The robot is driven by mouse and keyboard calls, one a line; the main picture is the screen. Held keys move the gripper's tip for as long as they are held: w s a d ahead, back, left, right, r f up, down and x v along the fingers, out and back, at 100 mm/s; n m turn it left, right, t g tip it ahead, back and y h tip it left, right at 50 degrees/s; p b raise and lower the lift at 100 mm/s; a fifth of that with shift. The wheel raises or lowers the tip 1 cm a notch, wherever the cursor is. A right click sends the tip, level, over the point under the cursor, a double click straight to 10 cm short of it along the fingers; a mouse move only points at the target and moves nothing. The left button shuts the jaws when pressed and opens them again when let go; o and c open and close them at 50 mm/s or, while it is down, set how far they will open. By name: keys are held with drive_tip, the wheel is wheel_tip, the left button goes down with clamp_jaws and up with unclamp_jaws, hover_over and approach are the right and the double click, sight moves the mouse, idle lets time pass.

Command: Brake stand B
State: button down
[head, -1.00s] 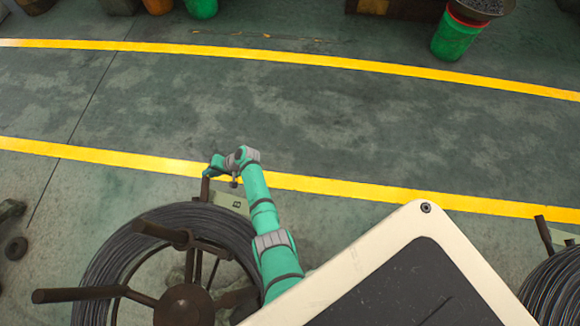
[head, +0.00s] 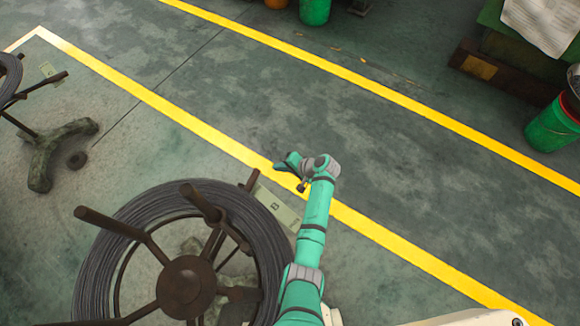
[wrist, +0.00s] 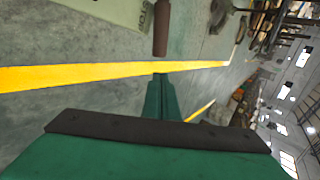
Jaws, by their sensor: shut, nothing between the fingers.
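A wire stand (head: 185,287) with brown spokes and upright posts carries a dark wire coil (head: 110,258) in the lower left of the head view. A pale label plate (head: 280,208) with a small dark mark sits at its right edge; the plate shows lettering in the wrist view (wrist: 120,8). A short brown post (head: 250,180) stands beside the plate, and a brown rod (wrist: 161,28) shows ahead of the fingertips in the wrist view. My gripper (head: 280,166) is shut and empty, above the yellow line, right of the post and apart from it.
Another coil stand (head: 10,85) with a rough grey foot (head: 58,150) is at the far left. A green bucket (head: 553,128) and a machine base (head: 490,70) are at the upper right. The floor between the yellow lines is clear.

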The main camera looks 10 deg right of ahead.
drive_tip(key=shift+v, duration=2.15)
drive_tip(key=shift+d, duration=0.1)
